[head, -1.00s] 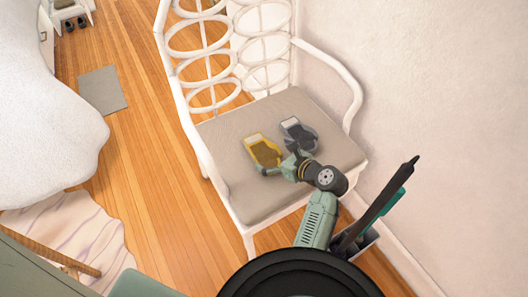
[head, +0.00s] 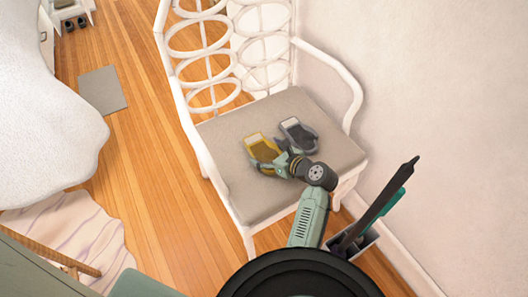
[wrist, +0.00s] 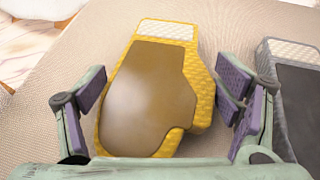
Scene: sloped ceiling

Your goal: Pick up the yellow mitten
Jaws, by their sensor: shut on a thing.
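The yellow mitten (head: 260,147), with a brown palm and a pale cuff, lies on the beige seat of a white chair. It also fills the middle of the wrist view (wrist: 150,95). My gripper (head: 275,164) is low over the seat at the mitten's near end. The mitten still appears to rest on the seat. Part of its near end is hidden by my gripper.
A grey mitten (head: 298,135) lies just right of the yellow one, close to my right finger. The chair (head: 245,200) has armrests and a looped back; a wall is on the right. A bin with dark and teal items (head: 362,238) stands near my arm.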

